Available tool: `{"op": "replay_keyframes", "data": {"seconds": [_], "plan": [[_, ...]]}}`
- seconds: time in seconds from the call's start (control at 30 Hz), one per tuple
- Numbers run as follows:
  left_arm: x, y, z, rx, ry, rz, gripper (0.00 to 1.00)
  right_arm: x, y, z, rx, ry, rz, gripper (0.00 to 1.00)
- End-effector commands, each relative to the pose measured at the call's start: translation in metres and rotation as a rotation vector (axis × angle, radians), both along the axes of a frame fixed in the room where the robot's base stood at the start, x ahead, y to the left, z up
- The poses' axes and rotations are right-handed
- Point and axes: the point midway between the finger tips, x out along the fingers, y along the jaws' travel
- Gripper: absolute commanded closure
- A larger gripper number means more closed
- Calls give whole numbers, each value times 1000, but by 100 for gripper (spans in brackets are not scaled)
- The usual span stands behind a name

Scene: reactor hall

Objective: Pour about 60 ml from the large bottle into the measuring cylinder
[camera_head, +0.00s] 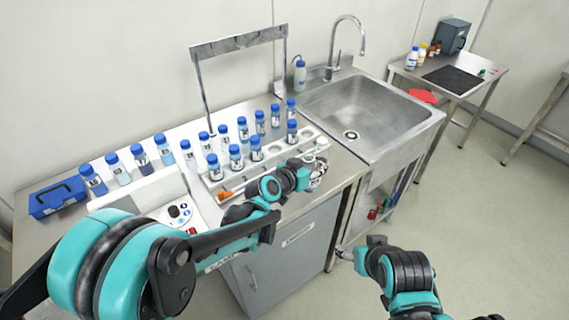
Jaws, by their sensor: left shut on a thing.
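My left gripper (312,174) is at the front right of the steel bench, beside the end of the white rack. It is shut on a small pale object (321,148), mostly hidden by the fingers; I cannot tell whether this is the large bottle or the cylinder. Several blue-capped bottles (236,158) stand in the rack and behind it, and I cannot pick out the large bottle among them. I cannot make out a measuring cylinder. My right gripper (347,254) is low in front of the bench, apart from everything; its jaws are too small to read.
The white rack (215,188) has empty holes near its right end. An orange object (224,195) lies at its front. A blue box (57,197) is at the far left. A white device (160,196) stands left of the rack. A steel sink (365,108) adjoins the bench on the right.

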Motion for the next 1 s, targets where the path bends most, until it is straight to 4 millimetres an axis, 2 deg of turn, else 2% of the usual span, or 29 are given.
{"op": "replay_keyframes", "data": {"seconds": [0.03,0.1,0.33,1.0], "plan": [[0,-1,-12,20,-9,0,97,0,0,-10,0,0,0,31],[-1,-1,-19,45,-24,1,97,0,0,-15,0,0,0,31],[-1,-2,-36,104,-52,1,97,0,0,-27,0,0,0,31],[-1,-2,-38,120,-61,3,97,0,0,-28,0,0,0,31]]}}
